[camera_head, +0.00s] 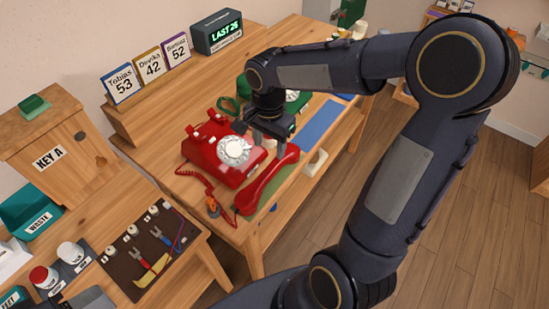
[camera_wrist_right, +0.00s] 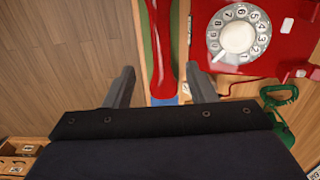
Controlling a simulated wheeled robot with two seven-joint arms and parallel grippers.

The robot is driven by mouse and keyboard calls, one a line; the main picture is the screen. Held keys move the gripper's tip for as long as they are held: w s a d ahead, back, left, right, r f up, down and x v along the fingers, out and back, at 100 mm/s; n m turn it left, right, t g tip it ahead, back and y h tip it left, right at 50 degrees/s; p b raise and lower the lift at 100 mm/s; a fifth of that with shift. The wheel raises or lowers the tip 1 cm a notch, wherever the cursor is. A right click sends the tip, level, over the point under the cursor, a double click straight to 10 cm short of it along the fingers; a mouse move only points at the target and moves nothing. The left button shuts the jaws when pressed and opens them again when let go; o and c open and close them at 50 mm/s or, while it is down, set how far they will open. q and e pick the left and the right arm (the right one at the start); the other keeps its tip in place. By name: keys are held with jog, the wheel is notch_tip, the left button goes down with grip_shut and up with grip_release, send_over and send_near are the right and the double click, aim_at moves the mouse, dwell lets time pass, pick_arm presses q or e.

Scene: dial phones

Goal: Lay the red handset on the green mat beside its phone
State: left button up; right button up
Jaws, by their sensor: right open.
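The red handset (camera_head: 266,182) lies lengthwise on the green mat (camera_head: 274,199), beside the red phone (camera_head: 207,152) with its white dial. The cradle on top of the phone is empty. In the wrist view the handset (camera_wrist_right: 164,45) runs along the green mat (camera_wrist_right: 147,50), its near end between my fingers in the picture. My right gripper (camera_head: 271,145) is open above the handset's far end, and its two fingers (camera_wrist_right: 164,88) show apart with nothing held. The arm hides part of the table behind. My left gripper is not in view.
A green phone (camera_head: 294,98) stands beyond the red one, partly behind my arm, with a blue mat (camera_head: 322,123) in front. An orange-handled object (camera_head: 212,206) lies near the coiled cord. A dark tool mat (camera_head: 128,259) lies on the left table. Floor is free at right.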

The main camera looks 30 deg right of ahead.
jog(key=s+a+r+n+t+y, duration=0.1)
jog(key=s+a+r+n+t, duration=0.1)
jog(key=s+n, duration=0.3)
jog(key=s+a+r+n+t+y, duration=0.2)
jog(key=s+n, duration=0.4)
jog(key=s, duration=0.5)
jog(key=shift+s+r+n+t+y, duration=0.35)
jog(key=shift+r+t, duration=0.1)
jog(key=shift+t, duration=0.25)
